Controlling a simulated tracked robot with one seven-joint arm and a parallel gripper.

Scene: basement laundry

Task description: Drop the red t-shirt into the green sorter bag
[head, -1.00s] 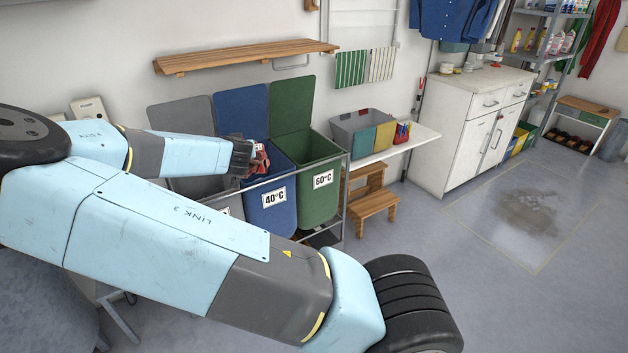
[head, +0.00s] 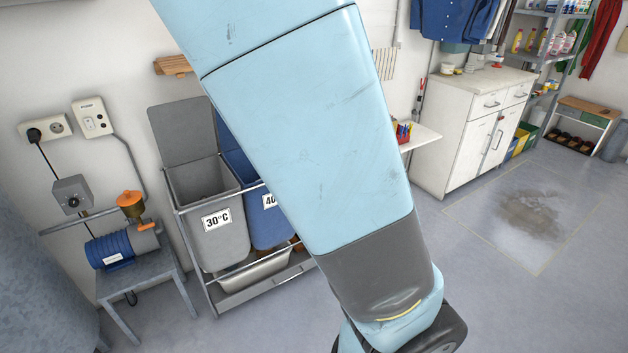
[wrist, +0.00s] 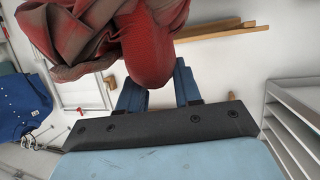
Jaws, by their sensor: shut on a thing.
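The red t-shirt (wrist: 150,40) hangs crumpled in my gripper (wrist: 160,80) in the wrist view, dark red with greyish folds. The blue fingers are shut on it, and the cloth hides their tips. In the head view my own arm crosses the middle, and neither my gripper nor the shirt shows. The green sorter bag is hidden behind my arm there and is not in the wrist view, so I cannot tell how the shirt lies relative to it.
The grey 30°C bag (head: 222,243) and part of the blue 40°C bag (head: 268,228) stand in the sorter's metal frame (head: 205,290). A blue pump (head: 122,246) stands on a small table at left. Open floor (head: 520,300) lies at right.

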